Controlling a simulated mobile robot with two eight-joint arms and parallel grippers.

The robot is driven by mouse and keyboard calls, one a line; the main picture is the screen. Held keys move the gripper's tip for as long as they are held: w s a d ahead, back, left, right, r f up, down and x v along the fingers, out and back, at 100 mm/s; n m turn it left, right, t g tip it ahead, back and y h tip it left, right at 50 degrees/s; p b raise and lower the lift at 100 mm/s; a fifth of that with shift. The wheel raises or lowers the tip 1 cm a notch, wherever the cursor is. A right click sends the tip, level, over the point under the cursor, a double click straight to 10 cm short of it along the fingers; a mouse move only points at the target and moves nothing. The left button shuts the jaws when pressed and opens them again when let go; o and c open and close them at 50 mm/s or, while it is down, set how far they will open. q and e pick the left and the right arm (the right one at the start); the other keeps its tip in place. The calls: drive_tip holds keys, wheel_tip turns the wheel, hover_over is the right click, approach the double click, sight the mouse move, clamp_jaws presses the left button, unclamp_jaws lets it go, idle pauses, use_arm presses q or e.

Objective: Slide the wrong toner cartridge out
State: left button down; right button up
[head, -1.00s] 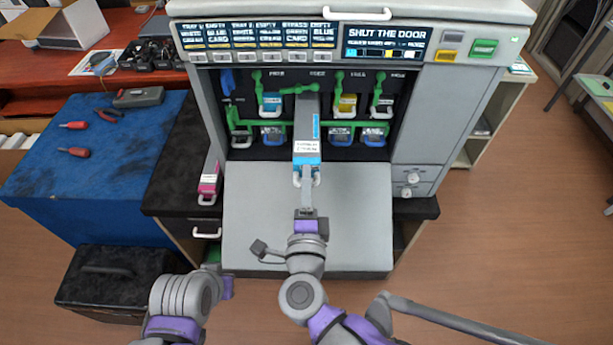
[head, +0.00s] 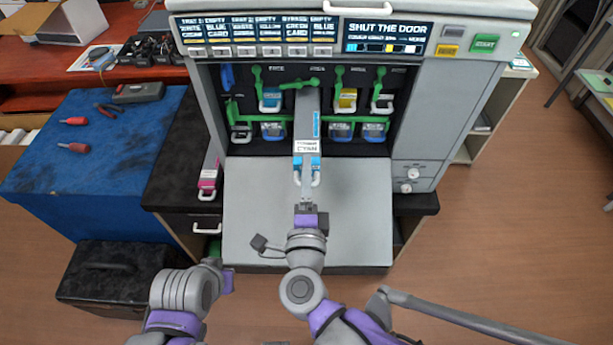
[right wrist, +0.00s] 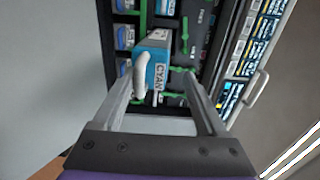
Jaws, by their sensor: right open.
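A long grey cartridge with a blue front label reading CYAN (head: 307,147) sticks out of the second bay from the left in the open printer (head: 428,130). Its white handle faces me and also shows in the right wrist view (right wrist: 140,75). My right gripper (head: 307,184) is open at the handle; in the wrist view its fingers stand apart on either side, with the handle nearer the left finger. Contact cannot be told. A magenta-labelled cartridge (head: 209,172) lies on the black counter, left of the printer. My left gripper (head: 228,283) is low at left; its fingers do not show.
Green levers (head: 340,90) hang beside the other bays. The fold-down door (head: 260,210) lies open beneath the cyan cartridge. The display panel (head: 388,38) reads SHUT THE DOOR. A blue cabinet (head: 110,185) with tools and a black toolbox (head: 110,270) stand at left.

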drive_tip(key=shift+s, duration=0.1)
drive_tip(key=s+p, duration=0.1)
drive_tip(key=s, duration=0.5)
drive_tip(key=shift+s, duration=0.4)
idle(0.6)
